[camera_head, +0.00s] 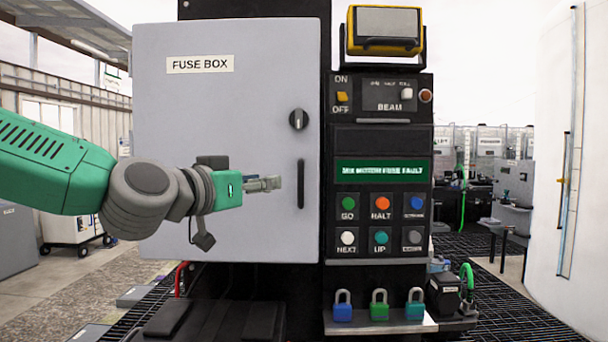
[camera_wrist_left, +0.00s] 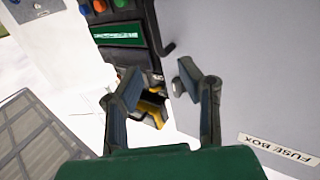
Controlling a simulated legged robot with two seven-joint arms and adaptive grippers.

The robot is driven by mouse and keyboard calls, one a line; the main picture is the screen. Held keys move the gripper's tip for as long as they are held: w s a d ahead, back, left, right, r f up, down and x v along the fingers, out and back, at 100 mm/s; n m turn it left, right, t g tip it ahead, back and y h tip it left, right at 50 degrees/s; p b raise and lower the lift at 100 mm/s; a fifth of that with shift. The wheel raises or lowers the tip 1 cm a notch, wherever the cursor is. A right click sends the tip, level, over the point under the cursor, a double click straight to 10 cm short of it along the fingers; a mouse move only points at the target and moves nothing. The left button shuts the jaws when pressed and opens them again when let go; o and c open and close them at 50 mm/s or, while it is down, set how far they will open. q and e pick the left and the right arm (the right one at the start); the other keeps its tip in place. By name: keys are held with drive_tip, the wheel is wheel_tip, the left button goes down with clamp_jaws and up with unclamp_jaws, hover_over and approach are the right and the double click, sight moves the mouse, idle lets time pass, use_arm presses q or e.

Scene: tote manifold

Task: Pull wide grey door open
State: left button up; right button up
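The wide grey door (camera_head: 230,110), labelled FUSE BOX, looks closed in the head view. It also shows in the wrist view (camera_wrist_left: 250,70). Near its right edge are a dark round knob (camera_head: 298,119) and, below it, a slim black vertical handle (camera_head: 300,187). My left gripper (camera_head: 274,184) is in front of the door, just left of the handle and at about its height. In the wrist view its two fingers (camera_wrist_left: 158,80) are spread with nothing between them. A dark bar (camera_wrist_left: 168,48), apparently the handle, shows beyond the fingertips. My right gripper is not in view.
Right of the door stands a black control panel (camera_head: 378,140) with coloured buttons and a yellow lamp (camera_head: 384,30) on top. Several padlocks (camera_head: 379,305) sit on a ledge below. A white curved wall (camera_head: 570,150) is at far right. Open floor lies left.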

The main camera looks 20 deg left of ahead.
sight(299, 177)
use_arm(q)
drive_tip(key=p+x, duration=0.2)
drive_tip(key=x, duration=0.9)
drive_tip(key=shift+w+d, duration=0.2)
drive_tip(key=shift+w, duration=0.1)
clamp_jaws()
